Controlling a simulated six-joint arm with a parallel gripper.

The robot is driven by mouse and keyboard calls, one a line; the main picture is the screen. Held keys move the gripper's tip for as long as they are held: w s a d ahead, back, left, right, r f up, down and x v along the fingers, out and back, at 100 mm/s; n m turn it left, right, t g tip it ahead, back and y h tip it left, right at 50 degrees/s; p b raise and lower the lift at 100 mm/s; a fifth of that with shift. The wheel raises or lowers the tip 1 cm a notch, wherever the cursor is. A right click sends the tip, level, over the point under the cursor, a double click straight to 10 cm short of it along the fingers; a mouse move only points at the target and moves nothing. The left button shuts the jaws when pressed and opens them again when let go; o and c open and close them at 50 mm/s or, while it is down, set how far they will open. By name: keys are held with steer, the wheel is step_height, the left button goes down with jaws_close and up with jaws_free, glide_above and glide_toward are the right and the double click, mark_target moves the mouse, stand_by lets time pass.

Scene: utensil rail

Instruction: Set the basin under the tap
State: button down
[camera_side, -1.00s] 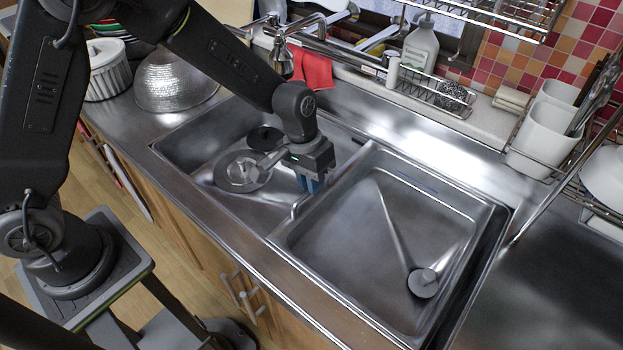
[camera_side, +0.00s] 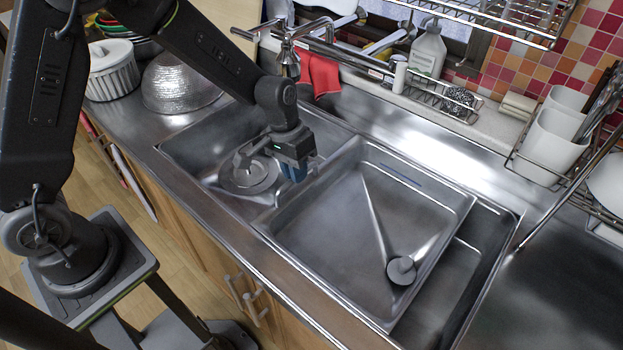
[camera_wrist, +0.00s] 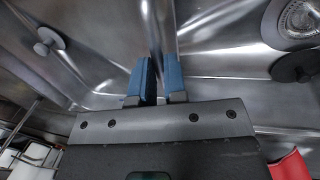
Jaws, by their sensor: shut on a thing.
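The basin (camera_side: 340,235) is a square, shallow metal tub inside the sink, seen in the side view. It also shows on the left of the wrist view (camera_wrist: 100,58). My gripper (camera_side: 294,172) has blue fingertips and is shut on the basin's left rim; the exact contact is partly hidden. In the wrist view my gripper (camera_wrist: 159,72) has the rim between its fingers. The tap (camera_side: 288,58) is at the back, above and behind my gripper; most of the basin lies to the right of its spout.
The sink's left part holds a round drain lid (camera_side: 248,172). Sink floor (camera_side: 455,275) shows free to the basin's right. A red cloth (camera_side: 320,75) hangs beside the tap. A metal bowl (camera_side: 178,83) stands left of the sink, a utensil rack (camera_side: 550,140) right.

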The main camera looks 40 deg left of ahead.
steer(key=a, duration=2.3)
steer(key=shift+a, duration=0.35)
steer(key=c, duration=1.2)
jaws_free()
steer(key=shift+o, duration=0.2)
step_height(320, 180, up, 14)
steer(key=a, duration=0.2)
steer(key=shift+a+f, duration=0.2)
steer(key=shift+a, duration=0.1)
steer(key=s+d+r+t+y, duration=0.2)
steer(key=s+d+r, duration=0.5)
steer(key=d, duration=0.3)
steer(key=s+d+t, duration=0.3)
steer(key=s+d, duration=0.5)
steer(key=s, duration=0.4)
steer(key=shift+s+d+r+t, duration=0.2)
steer(key=shift+s+d+t, duration=0.05)
steer(key=shift+d+t, duration=0.1)
